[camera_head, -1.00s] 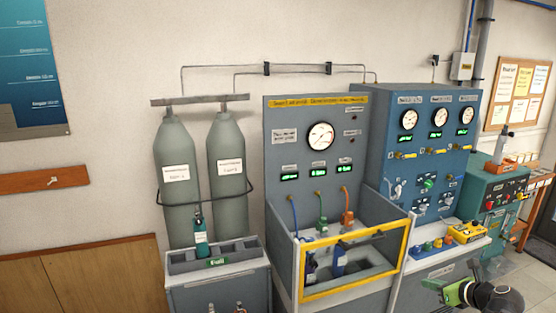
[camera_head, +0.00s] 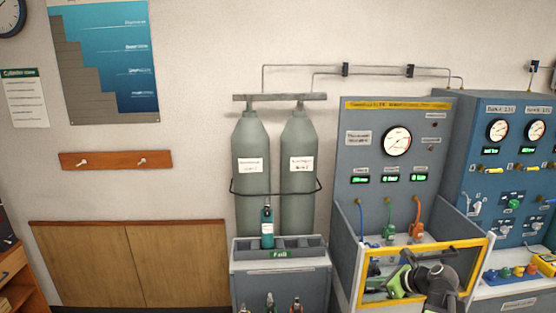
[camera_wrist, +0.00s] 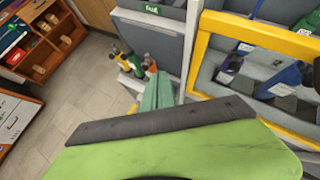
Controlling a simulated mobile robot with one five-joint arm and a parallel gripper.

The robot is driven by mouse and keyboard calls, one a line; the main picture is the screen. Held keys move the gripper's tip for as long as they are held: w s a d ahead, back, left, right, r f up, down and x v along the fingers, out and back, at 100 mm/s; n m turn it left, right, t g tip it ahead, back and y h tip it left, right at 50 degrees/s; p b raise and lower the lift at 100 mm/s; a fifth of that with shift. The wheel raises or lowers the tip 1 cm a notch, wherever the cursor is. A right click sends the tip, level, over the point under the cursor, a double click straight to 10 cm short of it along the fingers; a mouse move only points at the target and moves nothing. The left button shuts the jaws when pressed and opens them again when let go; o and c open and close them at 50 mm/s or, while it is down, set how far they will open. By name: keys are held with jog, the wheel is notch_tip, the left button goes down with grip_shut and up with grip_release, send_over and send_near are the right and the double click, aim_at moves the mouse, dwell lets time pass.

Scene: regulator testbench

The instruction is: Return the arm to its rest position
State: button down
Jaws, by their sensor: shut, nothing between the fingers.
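My arm, black and green, shows in the head view low at the right, in front of the yellow-framed test enclosure (camera_head: 478,246). My gripper (camera_head: 397,284) is at its green end, shut and empty, and its fingertips are hard to make out. In the wrist view a green part of my arm with a dark strip fills the bottom. Beyond it, the yellow frame (camera_wrist: 203,48) shows at the right, with blue cylinders (camera_wrist: 283,78) behind it. I cannot tell the distance between my arm and the frame.
Two tall grey cylinders (camera_head: 252,200) stand left of the enclosure. Below them, a rack (camera_head: 310,246) marked "Full" holds a small teal cylinder (camera_head: 267,228). Several capped bottles (camera_wrist: 135,64) stand below the rack. Open tiled floor (camera_wrist: 75,95) lies to the left, with a wooden shelf (camera_wrist: 45,45) beyond.

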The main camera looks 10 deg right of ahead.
jog(key=s+a+f+n+g, duration=0.1)
jog(key=a+f+n+g, duration=0.2)
jog(key=a+n, duration=0.8)
jog(key=s+a+f+n+g, duration=0.1)
jog(key=a+f+n+g, duration=0.3)
jog(key=a, duration=1.3)
jog(key=s+d+f+n+g+h, duration=0.2)
jog(key=s+d+n+h, duration=0.2)
jog(key=n, duration=1)
jog(key=shift+s+d+h, duration=0.3)
jog(key=shift+s+h, duration=0.3)
jog(key=shift+s, duration=0.25)
